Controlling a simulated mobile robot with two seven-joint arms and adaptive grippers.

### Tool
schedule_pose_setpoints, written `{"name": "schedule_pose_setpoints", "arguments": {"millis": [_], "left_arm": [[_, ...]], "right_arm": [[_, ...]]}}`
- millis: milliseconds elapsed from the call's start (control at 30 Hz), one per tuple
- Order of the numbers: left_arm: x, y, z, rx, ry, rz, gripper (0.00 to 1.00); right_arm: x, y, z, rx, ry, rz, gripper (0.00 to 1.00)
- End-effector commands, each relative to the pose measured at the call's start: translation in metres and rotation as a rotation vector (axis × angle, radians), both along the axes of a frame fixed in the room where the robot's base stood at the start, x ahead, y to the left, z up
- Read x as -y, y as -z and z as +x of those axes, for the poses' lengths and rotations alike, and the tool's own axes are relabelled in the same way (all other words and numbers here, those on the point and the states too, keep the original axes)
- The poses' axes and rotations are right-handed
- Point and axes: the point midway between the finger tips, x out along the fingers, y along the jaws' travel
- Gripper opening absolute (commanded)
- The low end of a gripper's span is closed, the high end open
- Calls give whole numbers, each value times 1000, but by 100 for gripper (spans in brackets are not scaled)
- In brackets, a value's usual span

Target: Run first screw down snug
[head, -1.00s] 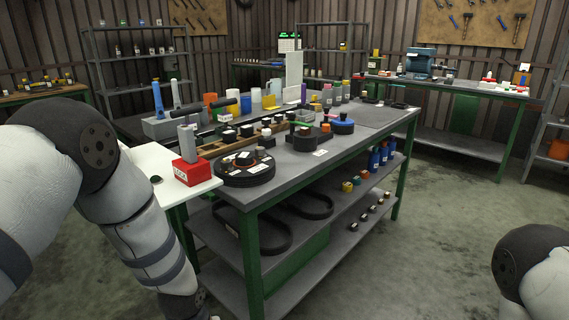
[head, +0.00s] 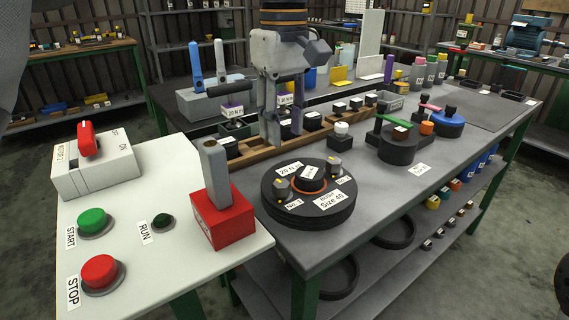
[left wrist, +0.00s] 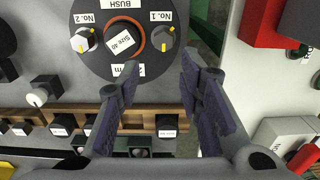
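A black round disc (head: 308,214) with an orange-ringed bush (head: 311,179) in its middle lies on the grey bench. Two metallic screw heads with yellow marks stand on it: one by the No. 1 label (head: 283,188), one by the No. 2 label (head: 334,165). In the left wrist view the No. 1 screw (left wrist: 165,39) and No. 2 screw (left wrist: 83,39) show beyond my fingertips. My left gripper (head: 281,138) points down above the wooden tray behind the disc, open, with nothing between its fingers; they also show apart in the left wrist view (left wrist: 157,68). My right gripper is out of view.
A red block with a grey lever (head: 225,218) stands close left of the disc, on the white panel (head: 160,278) with buttons. The wooden tray (head: 253,157) holds several small blocks. Blue (head: 195,65) and white (head: 220,62) upright handles stand behind. A green-handled fixture (head: 397,146) stands right.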

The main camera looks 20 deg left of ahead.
Motion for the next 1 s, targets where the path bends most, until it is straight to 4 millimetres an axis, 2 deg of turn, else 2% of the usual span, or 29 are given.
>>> {"name": "schedule_pose_setpoints", "arguments": {"millis": [67, 300, 433, 600, 833, 867, 1000], "left_arm": [[0, 13, -1, -4, 2, 0, 33], [0, 75, -2, -3, 2, -1, 33], [0, 100, -1, -3, 3, -2, 33], [0, 115, -1, -1, 1, -1, 33], [0, 116, -1, 1, 1, -1, 33], [0, 116, -1, 1, 1, -1, 29], [0, 116, -1, 1, 2, -1, 0]], "right_arm": [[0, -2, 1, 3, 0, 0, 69], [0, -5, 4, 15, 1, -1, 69], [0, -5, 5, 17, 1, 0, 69], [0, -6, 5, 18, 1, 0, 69], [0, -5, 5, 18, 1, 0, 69], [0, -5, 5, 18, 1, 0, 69], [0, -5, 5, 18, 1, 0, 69]]}}
